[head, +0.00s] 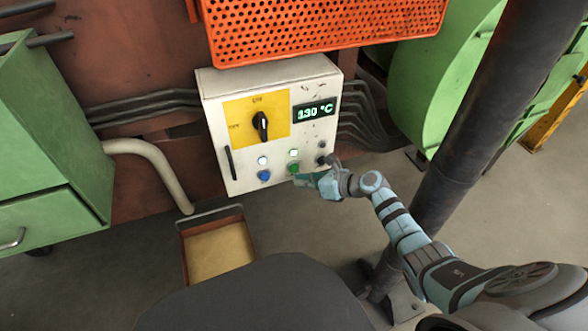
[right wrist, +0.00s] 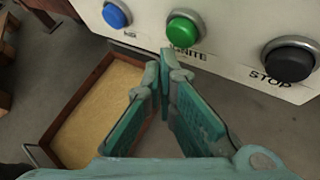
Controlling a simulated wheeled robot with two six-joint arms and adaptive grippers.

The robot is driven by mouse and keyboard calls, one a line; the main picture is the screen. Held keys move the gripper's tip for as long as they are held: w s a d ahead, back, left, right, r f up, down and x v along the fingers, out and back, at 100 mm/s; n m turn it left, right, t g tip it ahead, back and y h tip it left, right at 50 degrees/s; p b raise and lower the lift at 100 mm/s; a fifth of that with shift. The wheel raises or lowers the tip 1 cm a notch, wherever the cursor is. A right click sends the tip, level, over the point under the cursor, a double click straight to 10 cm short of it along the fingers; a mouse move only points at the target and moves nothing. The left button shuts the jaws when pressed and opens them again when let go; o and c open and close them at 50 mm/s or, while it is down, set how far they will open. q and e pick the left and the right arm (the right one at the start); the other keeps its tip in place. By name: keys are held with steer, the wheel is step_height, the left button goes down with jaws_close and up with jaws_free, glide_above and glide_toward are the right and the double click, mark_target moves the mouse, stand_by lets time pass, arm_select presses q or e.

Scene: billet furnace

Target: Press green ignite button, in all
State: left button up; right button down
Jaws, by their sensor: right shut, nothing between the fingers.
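The green ignite button (head: 293,168) is on the lower part of the white control box (head: 220,105). In the right wrist view the green button (right wrist: 185,28) has a metal ring and a partly covered label ending in "NITE" under it. My right gripper (head: 299,179) is shut and empty. In the right wrist view its fingertips (right wrist: 165,54) are just below the green button; I cannot tell whether they touch the panel. My left gripper is not in view.
A blue button (right wrist: 116,14) is left of the green one and a black stop button (right wrist: 290,60) is right of it. The box has a black rotary switch (head: 261,126) and a display (head: 315,111) reading 130 °C. A sand-filled tray (head: 180,240) lies below. A dark post (head: 470,120) stands right.

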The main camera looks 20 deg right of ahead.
steer(key=s+p, duration=0.4)
steer(key=s, duration=0.1)
steer(key=shift+a, duration=0.15)
stand_by(0.7)
